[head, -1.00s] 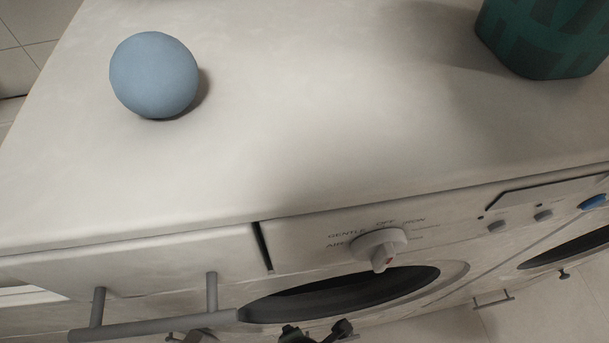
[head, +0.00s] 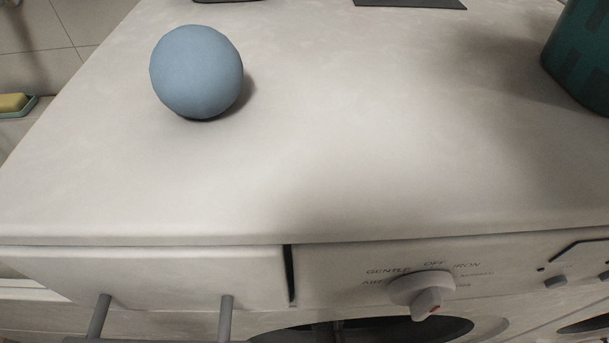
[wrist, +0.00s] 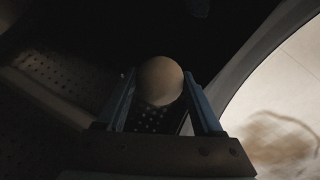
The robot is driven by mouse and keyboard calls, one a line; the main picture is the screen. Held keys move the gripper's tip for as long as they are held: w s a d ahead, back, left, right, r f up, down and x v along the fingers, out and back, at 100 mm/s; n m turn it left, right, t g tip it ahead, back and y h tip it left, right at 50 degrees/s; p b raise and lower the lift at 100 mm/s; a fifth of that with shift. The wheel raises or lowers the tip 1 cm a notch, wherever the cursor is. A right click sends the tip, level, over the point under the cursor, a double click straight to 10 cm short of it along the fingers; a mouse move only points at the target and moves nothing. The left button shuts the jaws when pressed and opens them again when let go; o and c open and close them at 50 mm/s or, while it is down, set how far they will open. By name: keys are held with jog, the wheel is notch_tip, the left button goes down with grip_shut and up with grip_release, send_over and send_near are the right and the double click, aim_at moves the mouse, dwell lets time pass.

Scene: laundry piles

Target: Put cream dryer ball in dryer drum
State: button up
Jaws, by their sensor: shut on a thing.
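The cream dryer ball (wrist: 160,81) sits between the two blue fingers of my gripper (wrist: 162,90) in the wrist view. The fingers are shut on it. Around it is the dark inside of the dryer drum (wrist: 60,85), with rows of small holes in its wall. The pale curved rim of the opening is on the right of that view. In the head view the drum opening (head: 390,330) shows only as a dark strip at the bottom edge. My gripper and the cream ball are not visible in the head view.
A blue ball (head: 196,72) rests on the pale countertop (head: 330,170). A dark green container (head: 585,60) stands at the right. A control knob (head: 424,292) juts out above the drum opening, and a drawer handle (head: 226,318) sticks out to its left.

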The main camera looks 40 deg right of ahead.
jog(key=shift+w+d+f, duration=0.2)
jog(key=shift+w+d, duration=0.35)
jog(key=shift+w, duration=0.15)
jog(key=shift+s+a+f+b, duration=0.15)
jog(key=shift+f+b, duration=0.25)
jog(key=shift+f, duration=0.5)
notch_tip(320, 180, down, 5)
jog(key=shift+r+b, duration=0.15)
jog(key=shift+b, duration=0.7)
jog(key=shift+f, duration=0.25)
jog(key=o, duration=1.3)
jog(key=shift+o, duration=0.2)
